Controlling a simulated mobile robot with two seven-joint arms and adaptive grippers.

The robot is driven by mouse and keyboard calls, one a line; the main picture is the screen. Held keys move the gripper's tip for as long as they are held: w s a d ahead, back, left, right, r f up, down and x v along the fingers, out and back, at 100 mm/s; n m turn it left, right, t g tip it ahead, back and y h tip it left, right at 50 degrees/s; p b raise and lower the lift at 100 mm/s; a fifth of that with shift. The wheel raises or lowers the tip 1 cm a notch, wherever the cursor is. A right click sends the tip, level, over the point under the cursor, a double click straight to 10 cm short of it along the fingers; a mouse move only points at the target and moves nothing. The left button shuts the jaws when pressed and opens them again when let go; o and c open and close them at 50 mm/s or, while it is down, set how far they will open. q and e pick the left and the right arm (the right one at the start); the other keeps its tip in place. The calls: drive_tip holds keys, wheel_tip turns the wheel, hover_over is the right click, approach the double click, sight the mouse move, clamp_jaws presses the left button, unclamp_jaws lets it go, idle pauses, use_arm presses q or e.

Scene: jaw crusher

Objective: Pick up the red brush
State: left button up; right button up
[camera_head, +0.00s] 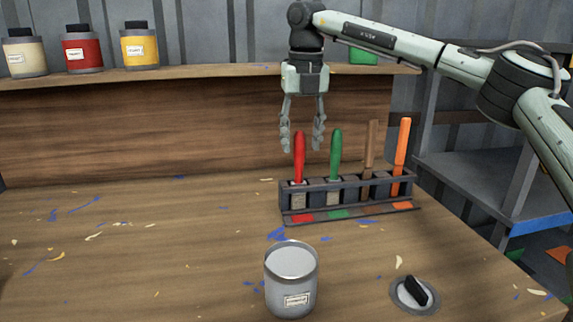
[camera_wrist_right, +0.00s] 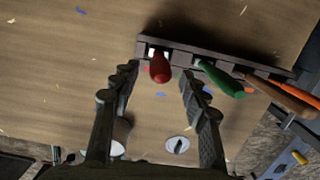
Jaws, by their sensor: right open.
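The red brush (camera_head: 299,158) stands upright in the leftmost slot of a dark rack (camera_head: 348,218) on the wooden table. Its red handle points up. My right gripper (camera_head: 303,146) is open above and around the handle's top in the head view, with one finger on each side. In the right wrist view the red brush (camera_wrist_right: 160,68) shows between the fingertips of my right gripper (camera_wrist_right: 161,75), and I see no contact. My left gripper is not in view.
The rack also holds a green brush (camera_head: 335,155), a brown one (camera_head: 370,146) and an orange one (camera_head: 401,157). A grey can (camera_head: 292,283) and a dark-handled lid (camera_head: 414,294) stand in front. A shelf (camera_head: 200,73) with several jars runs behind.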

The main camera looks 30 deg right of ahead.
sight(299, 166)
drive_tip(key=shift+w+f, duration=0.25)
drive_tip(key=shift+w, duration=0.05)
drive_tip(key=shift+f, duration=0.3)
drive_tip(key=shift+w+d+f+p, duration=0.1)
drive_tip(key=shift+w+f+p, duration=0.1)
drive_tip(key=shift+f, duration=0.85)
drive_tip(key=shift+w+f+p, duration=0.1)
drive_tip(key=shift+f+p, duration=0.05)
drive_tip(key=shift+f, duration=0.9)
drive_tip(key=shift+w+d+f+p, duration=0.1)
drive_tip(key=shift+w+f+p, duration=0.1)
drive_tip(key=shift+f, duration=0.85)
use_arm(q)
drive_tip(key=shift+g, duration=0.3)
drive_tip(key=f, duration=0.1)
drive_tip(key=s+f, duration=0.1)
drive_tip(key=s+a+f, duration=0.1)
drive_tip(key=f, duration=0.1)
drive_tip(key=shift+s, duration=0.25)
use_arm(e)
clamp_jaws()
